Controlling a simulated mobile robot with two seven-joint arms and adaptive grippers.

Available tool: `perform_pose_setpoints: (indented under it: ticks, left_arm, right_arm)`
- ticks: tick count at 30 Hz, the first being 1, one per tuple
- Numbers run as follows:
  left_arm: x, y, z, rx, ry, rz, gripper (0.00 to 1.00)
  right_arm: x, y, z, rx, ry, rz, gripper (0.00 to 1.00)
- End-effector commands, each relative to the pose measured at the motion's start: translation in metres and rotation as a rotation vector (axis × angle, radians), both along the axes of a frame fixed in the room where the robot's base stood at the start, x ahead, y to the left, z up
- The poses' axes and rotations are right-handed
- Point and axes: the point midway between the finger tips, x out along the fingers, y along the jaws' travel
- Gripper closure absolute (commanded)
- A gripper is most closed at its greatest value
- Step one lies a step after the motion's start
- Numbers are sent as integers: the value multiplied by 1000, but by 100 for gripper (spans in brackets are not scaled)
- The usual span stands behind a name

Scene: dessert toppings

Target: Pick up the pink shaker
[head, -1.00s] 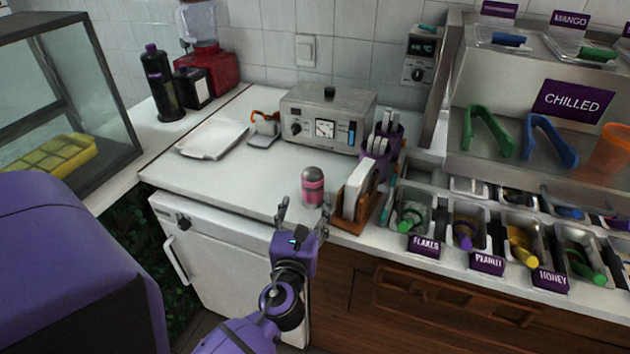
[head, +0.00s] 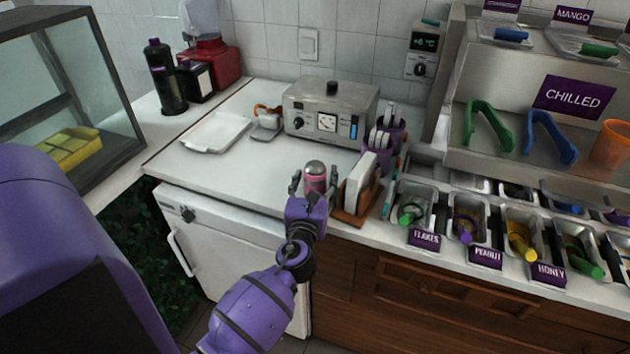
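The pink shaker (head: 315,177) stands upright on the white counter near its front edge. It has a pink body and a grey domed top. My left gripper (head: 314,184) is open, with one finger on the left side of the shaker and the other on its right. The gripper's palm hides the shaker's lower part. I cannot tell whether the fingers touch it. My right gripper is not in view.
A wooden holder (head: 350,216) with white contents stands close to the right of the shaker. Behind are a metal appliance (head: 298,107) and a purple cup (head: 391,147) with utensils. A white tray (head: 232,124) lies at the left. The counter left of the shaker is clear.

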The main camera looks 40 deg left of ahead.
Motion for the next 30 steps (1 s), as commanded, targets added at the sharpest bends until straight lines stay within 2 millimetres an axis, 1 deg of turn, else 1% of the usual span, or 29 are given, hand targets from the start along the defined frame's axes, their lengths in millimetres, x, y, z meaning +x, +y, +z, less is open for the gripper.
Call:
perform_pose_setpoints:
  ticks: [1, 9, 10, 16, 19, 20, 25, 30]
  left_arm:
    - [0, 0, 0, 0, 0, 0, 50]
    - [0, 0, 0, 0, 0, 0, 86]
    - [0, 0, 0, 0, -1, 0, 88]
    - [0, 0, 1, 0, -1, 0, 88]
    - [0, 0, 11, 2, -4, 0, 88]
    - [0, 0, 16, 3, -5, 1, 88]
    - [1, 0, 54, 3, -13, -1, 88]
    - [1, 0, 85, 2, -10, -1, 88]
  right_arm:
    - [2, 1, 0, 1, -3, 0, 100]
    - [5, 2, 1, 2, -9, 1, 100]
    - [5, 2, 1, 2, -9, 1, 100]
    - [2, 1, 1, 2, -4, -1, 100]
    - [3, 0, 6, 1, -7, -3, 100]
    - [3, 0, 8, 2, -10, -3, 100]
    - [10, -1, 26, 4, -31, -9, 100]
    - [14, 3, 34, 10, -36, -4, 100]
